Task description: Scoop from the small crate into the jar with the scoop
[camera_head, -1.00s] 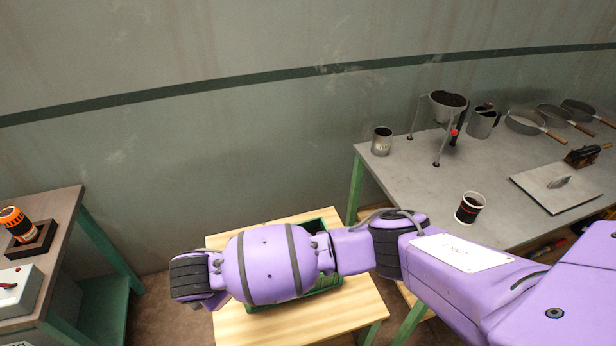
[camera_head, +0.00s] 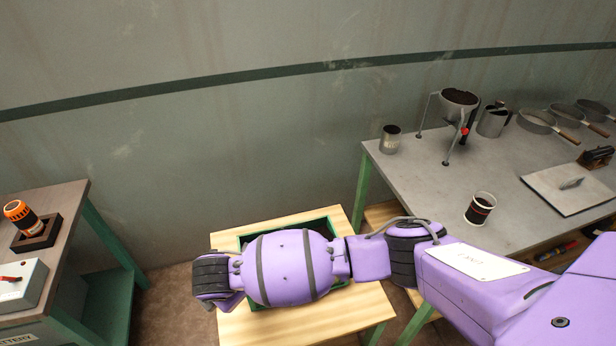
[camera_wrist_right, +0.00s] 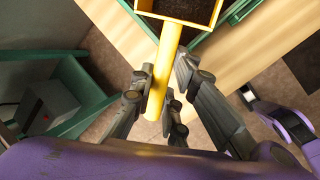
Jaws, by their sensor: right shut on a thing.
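The yellow scoop (camera_wrist_right: 163,80) shows in the right wrist view, with dark material in its square pan at the top edge. My right gripper (camera_wrist_right: 160,97) is shut on its handle. The small green crate (camera_head: 332,219) sits on the wooden table in the head view, mostly hidden under my right arm, which also hides the scoop and gripper there. A green crate edge also shows in the wrist view (camera_wrist_right: 238,13). A small clear jar with a dark, red-lined band (camera_head: 480,207) stands on the grey table. My left gripper is out of view.
The grey table (camera_head: 450,185) at right also holds a metal can (camera_head: 390,138), a funnel on a stand (camera_head: 458,103), a metal jug (camera_head: 493,121), several sieves and a flat plate (camera_head: 570,188). A bench with a battery box (camera_head: 20,284) stands at left.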

